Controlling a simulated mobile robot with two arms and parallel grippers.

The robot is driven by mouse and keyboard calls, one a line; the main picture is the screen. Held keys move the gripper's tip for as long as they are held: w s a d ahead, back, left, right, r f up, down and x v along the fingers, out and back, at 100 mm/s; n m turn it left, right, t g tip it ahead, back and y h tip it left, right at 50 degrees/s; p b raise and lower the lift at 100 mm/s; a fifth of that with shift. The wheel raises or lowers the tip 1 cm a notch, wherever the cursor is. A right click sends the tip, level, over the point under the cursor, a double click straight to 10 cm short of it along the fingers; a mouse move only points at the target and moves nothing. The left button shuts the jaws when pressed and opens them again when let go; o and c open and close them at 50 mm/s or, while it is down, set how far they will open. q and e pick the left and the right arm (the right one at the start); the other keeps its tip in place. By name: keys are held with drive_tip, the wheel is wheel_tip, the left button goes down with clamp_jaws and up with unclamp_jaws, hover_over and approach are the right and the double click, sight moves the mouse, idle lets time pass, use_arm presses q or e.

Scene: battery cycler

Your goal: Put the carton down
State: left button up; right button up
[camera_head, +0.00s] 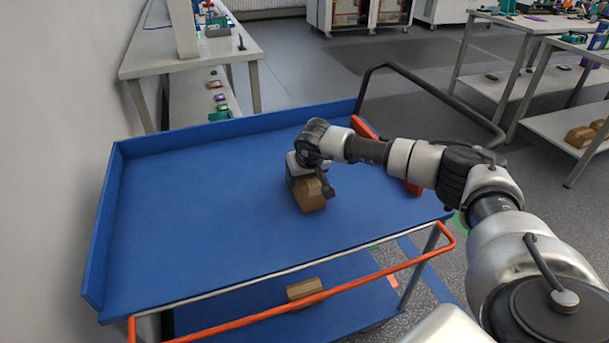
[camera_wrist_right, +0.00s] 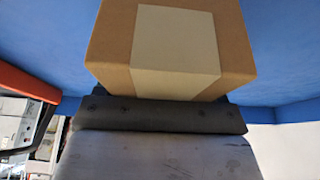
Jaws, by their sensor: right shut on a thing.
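A brown carton (camera_head: 309,195) is at my right gripper, over the blue top of the cart (camera_head: 200,200), right of its middle. In the right wrist view the carton (camera_wrist_right: 105,45) fills the upper middle, with a pale label (camera_wrist_right: 175,45) on the face toward the camera. My right gripper (camera_head: 306,172) is shut on the carton; its dark jaw (camera_wrist_right: 160,115) lies against the box. The fingertips are largely hidden. I cannot tell whether the carton's underside touches the cart top. My left gripper is not in view.
The cart top is otherwise bare, with raised blue rims at the left and back. Another carton (camera_head: 304,291) lies on the cart's lower shelf. An orange rail (camera_head: 300,307) runs along the front. A white wall is at left; workbenches (camera_head: 185,57) stand behind.

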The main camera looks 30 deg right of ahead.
drive_tip(key=shift+f, duration=0.15)
drive_tip(key=o, duration=1)
drive_tip(key=shift+o, duration=0.2)
drive_tip(key=shift+s+r, duration=0.1)
drive_tip(key=shift+r, duration=0.35)
drive_tip(key=v, duration=1.1)
drive_tip(key=shift+s+a+r, duration=0.1)
drive_tip(key=shift+s+r, duration=0.1)
